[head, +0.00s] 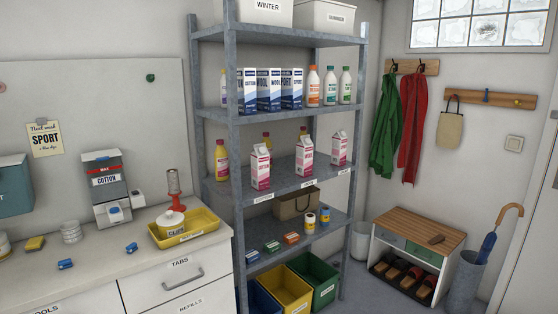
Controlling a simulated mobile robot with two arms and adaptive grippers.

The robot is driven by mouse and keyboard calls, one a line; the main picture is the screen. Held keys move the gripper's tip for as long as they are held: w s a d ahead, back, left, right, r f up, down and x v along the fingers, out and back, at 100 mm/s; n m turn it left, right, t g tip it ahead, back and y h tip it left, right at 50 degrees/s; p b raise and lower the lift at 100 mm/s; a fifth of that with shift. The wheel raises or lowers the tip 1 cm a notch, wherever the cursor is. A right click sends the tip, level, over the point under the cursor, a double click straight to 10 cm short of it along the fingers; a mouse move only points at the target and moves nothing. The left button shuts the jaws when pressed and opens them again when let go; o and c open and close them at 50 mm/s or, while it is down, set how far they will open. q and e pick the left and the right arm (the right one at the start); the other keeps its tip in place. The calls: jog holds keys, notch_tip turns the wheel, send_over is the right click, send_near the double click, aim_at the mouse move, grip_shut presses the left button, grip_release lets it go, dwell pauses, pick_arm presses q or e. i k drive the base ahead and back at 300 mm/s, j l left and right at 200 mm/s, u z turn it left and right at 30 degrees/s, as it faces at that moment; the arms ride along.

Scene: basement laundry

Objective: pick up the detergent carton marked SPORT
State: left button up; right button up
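The detergent carton marked SPORT (291,90) is a blue and white box standing upright on the second shelf from the top of the grey rack. It is the rightmost of a tight row of similar cartons. The WOOL carton (268,92) stands directly to its left. A carton marked COTTON (248,92) is left of that, close to the rack's front post. An orange-red bottle (313,88) stands close on its right. Neither of my grippers is in view.
The grey rack (235,150) has a shelf board above the cartons. Pink and white cartons (261,168) stand one shelf below. A counter (100,262) with a yellow tray (206,233) is at left. A bench (419,230) is at right. Some floor shows between rack and bench.

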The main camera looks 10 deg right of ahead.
aim_at(339, 141)
jog(key=i+l, duration=0.1)
jog(key=l, duration=0.9)
jog(key=i+l, duration=0.15)
jog(key=l, duration=0.4)
